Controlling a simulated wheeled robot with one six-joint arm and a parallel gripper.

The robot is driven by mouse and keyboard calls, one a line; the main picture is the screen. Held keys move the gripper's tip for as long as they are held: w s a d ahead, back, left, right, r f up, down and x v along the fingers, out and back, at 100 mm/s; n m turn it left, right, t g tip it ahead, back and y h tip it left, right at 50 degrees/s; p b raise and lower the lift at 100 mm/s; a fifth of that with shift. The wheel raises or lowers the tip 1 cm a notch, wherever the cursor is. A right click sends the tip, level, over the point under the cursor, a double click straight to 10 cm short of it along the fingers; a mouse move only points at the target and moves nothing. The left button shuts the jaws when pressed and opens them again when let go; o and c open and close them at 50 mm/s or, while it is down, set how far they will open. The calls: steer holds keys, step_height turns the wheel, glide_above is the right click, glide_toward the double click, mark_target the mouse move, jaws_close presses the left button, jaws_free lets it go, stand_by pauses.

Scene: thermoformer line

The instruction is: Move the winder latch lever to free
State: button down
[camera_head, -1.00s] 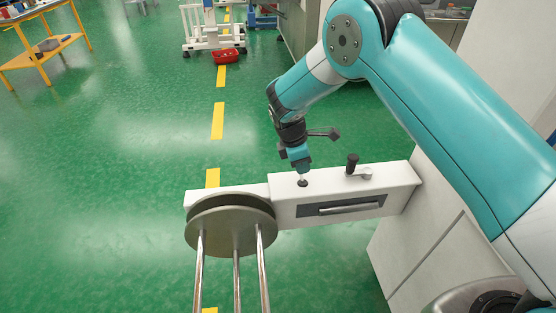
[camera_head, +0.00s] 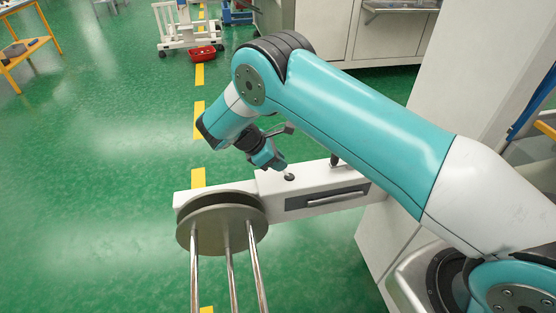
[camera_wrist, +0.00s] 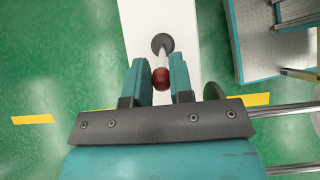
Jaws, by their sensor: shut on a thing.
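The winder latch lever stands on top of the white winder beam (camera_head: 268,183). Its dark round base (camera_head: 289,177) shows just below my gripper (camera_head: 279,165) in the head view. In the wrist view, the lever has a grey round base (camera_wrist: 162,42), a pale shaft and a dark red ball knob (camera_wrist: 160,77). The knob sits between the two teal fingers of my gripper (camera_wrist: 160,74), which are shut on it. The shaft runs aslant from my fingers to its base. In the head view the gripper hides the knob.
The winder's round grey disc (camera_head: 222,228) with metal rods stands left of the lever. A black-knobbed handle (camera_head: 334,160) on the beam is partly hidden behind my arm. A slotted plate with a bar (camera_head: 328,200) is on the beam's front. Green floor lies open to the left.

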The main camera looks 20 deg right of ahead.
steer(key=shift+a+f, duration=0.1)
steer(key=shift+a, duration=0.05)
steer(key=c, duration=1)
jaws_free()
steer(key=s+p+v, duration=0.1)
steer(key=v, duration=1.1)
steer(key=shift+w, duration=0.45)
